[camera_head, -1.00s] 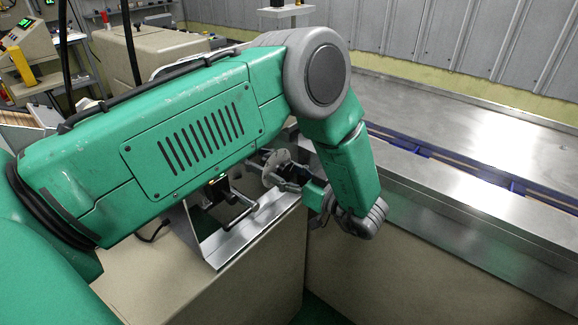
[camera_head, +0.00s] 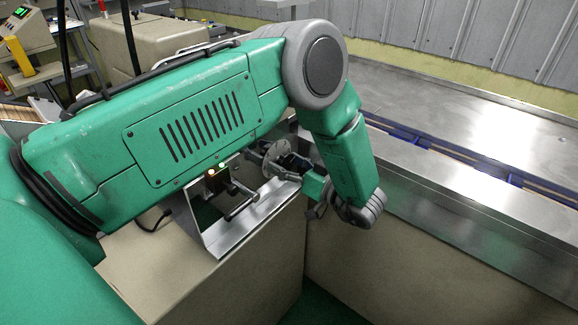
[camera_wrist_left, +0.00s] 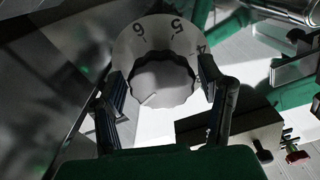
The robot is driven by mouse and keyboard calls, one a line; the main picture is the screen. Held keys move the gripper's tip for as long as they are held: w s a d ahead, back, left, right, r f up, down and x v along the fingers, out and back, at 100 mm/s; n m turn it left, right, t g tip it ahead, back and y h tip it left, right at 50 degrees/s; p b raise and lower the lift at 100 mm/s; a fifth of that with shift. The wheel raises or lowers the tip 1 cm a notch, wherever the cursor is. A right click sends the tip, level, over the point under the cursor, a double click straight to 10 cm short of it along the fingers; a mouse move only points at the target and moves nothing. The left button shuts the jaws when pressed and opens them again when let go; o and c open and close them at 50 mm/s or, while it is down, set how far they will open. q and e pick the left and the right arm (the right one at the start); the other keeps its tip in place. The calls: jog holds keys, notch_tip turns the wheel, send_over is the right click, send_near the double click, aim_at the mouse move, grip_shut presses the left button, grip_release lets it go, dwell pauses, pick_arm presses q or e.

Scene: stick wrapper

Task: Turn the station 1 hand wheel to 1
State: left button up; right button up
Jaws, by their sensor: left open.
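The hand wheel, a pale scalloped knob (camera_wrist_left: 162,82), shows in the left wrist view. A white dial ring (camera_wrist_left: 128,45) with the numerals 6, 5 and 4 lies behind it. A short pale mark on the knob points to the lower left; the ring there is hidden. My left gripper (camera_wrist_left: 163,98) is open, one finger on each side of the knob; I cannot tell whether either finger touches it. In the head view my left gripper (camera_head: 289,168) is beside a grey disc (camera_head: 272,158), partly covered by my arm. My right gripper is not in view.
A metal bracket (camera_head: 240,225) with a handle and small lit lamps sits on the beige cabinet (camera_head: 235,280), below my left arm. A long steel counter (camera_head: 440,180) with a blue rail runs along the right. A beige box (camera_head: 150,45) stands at the back left.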

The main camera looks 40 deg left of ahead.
pick_arm(q)
jog(key=n, duration=0.4)
jog(key=shift+n+b, duration=0.3)
jog(key=shift+n, duration=0.1)
jog(key=n, duration=0.3)
jog(key=n+b, duration=0.1)
jog(key=n, duration=0.5)
jog(key=shift+f+b, duration=0.1)
jog(key=shift+b, duration=0.25)
jog(key=n+b, duration=0.2)
jog(key=n, duration=0.4)
jog(key=n+b, duration=0.2)
jog(key=n, duration=0.3)
jog(key=shift+n, duration=0.4)
